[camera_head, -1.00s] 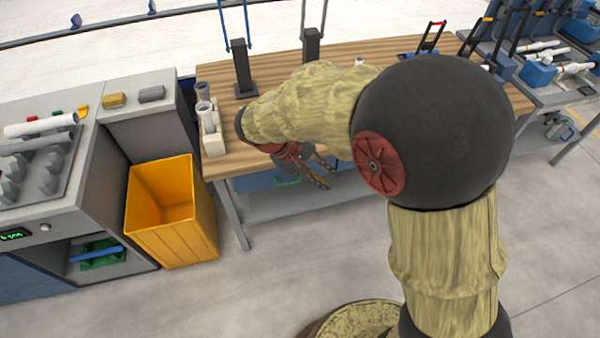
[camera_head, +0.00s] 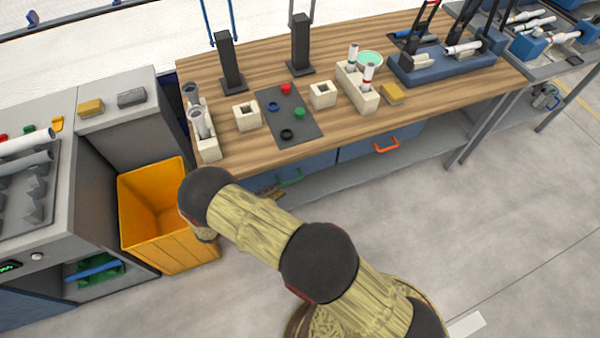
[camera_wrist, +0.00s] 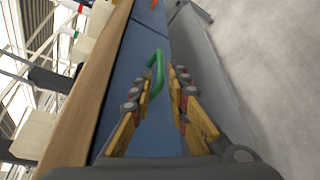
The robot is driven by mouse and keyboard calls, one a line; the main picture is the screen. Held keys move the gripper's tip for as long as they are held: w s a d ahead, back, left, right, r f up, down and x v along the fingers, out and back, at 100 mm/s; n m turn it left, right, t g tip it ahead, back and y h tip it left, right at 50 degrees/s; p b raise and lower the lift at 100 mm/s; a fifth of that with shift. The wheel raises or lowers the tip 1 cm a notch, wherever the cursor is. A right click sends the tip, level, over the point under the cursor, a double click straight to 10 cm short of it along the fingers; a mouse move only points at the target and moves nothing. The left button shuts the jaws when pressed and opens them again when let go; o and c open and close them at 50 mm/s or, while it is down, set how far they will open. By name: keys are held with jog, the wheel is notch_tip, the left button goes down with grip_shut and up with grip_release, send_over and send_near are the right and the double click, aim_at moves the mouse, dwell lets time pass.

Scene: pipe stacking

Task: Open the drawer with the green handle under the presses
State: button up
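The green handle (camera_head: 291,178) is on the front of a blue drawer (camera_head: 318,161) under the workbench. The blue drawer front (camera_wrist: 143,58) runs along the left and looks closed. My gripper (camera_wrist: 162,82) is open, with a gap between its fingers; I cannot tell whether it touches the handle. In the head view my gripper (camera_head: 270,191) is mostly hidden behind my arm, just left of the handle. Two dark presses (camera_head: 229,65) stand on the bench above.
A second drawer has an orange handle (camera_head: 386,146) to the right. A yellow bin (camera_head: 165,250) stands left of my arm. A lower shelf (camera_head: 350,183) runs under the drawers. The bench (camera_head: 320,75) holds a dark mat, blocks and pipes. The floor at right is clear.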

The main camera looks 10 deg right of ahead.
aim_at(294, 180)
jog(key=b+x, duration=0.2)
jog(key=x, duration=1)
jog(key=shift+f, duration=0.2)
jog(key=shift+c, duration=0.5)
grip_shut()
